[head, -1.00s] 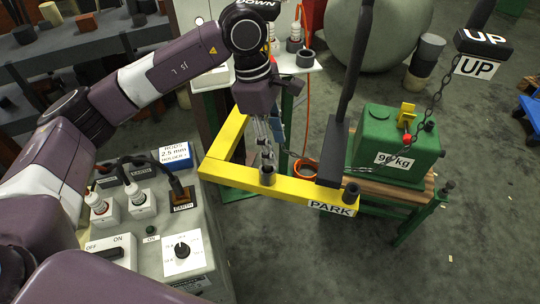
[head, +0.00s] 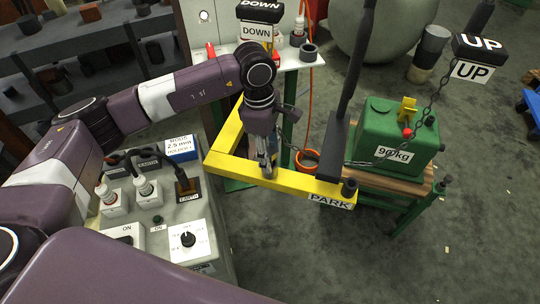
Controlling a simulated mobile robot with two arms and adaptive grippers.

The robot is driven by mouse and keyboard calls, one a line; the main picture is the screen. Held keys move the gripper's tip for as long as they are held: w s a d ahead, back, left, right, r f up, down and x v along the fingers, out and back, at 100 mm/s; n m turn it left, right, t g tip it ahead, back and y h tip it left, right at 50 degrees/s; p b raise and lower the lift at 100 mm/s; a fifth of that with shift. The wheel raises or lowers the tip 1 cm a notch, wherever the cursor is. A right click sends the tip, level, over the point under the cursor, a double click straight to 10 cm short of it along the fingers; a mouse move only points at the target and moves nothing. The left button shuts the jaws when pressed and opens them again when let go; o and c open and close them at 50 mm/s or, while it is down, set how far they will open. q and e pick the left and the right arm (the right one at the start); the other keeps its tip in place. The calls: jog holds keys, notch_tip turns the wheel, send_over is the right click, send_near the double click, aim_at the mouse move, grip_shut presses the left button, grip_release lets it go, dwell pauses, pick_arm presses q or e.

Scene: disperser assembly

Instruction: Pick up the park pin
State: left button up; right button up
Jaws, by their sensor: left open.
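A yellow angled beam (head: 300,180) carries a white PARK label (head: 330,201). A short dark grey cylinder (head: 349,187) stands upright at its right end, by the label. My left gripper (head: 267,168) points down at the middle of the beam, its fingers open. One second ago a grey upright pin-like piece showed at this spot on the beam; the fingers now mostly cover it. I cannot tell whether they touch it. My right gripper is not in view.
A green 90 kg weight (head: 394,140) with a chain sits on a wooden-topped green stand right of the beam. A dark post (head: 335,150) rises beside the beam. A grey control box (head: 190,235) with a dial and plugs is at lower left. Open floor lies at lower right.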

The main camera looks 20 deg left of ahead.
pick_arm(q)
grip_shut()
jog(key=shift+r, duration=0.1)
